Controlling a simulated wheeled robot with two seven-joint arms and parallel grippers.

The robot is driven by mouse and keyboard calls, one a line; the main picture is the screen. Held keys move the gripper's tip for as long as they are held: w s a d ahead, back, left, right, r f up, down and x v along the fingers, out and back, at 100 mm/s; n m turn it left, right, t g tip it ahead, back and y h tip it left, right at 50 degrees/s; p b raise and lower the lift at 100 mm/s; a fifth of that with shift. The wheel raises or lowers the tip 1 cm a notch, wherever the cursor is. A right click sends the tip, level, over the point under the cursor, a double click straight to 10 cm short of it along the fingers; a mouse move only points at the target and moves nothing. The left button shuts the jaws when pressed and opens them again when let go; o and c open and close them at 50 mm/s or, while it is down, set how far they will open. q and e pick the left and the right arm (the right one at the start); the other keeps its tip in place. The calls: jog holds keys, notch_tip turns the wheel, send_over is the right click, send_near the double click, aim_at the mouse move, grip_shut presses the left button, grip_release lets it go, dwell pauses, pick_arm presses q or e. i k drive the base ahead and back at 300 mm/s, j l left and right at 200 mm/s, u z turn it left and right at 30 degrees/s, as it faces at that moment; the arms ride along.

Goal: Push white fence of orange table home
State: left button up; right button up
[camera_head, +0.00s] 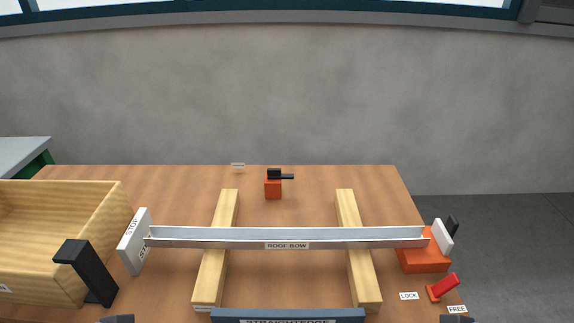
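A white upright fence (442,237) stands on the orange table (424,262) at the right side of the bench, with a black piece (453,227) behind it. The silver roof bow (285,236) lies across two wooden bars. Its right end reaches over the orange table close to the fence; I cannot tell whether they touch. Its left end is at the white STOP plate (133,243). Dark tips at the bottom edge appear to be my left gripper (116,319) and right gripper (457,319). They are mostly cut off, apart from the fence, and their opening is hidden.
A red lever (443,287) sits between the LOCK label (408,296) and FREE label (457,309). A wooden box (60,205) and black bracket (88,270) stand left. A blue straightedge (288,315) lies in front. An orange block (273,188) with a black clamp stands behind.

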aim_at(443, 234)
jog(key=z, duration=1.25)
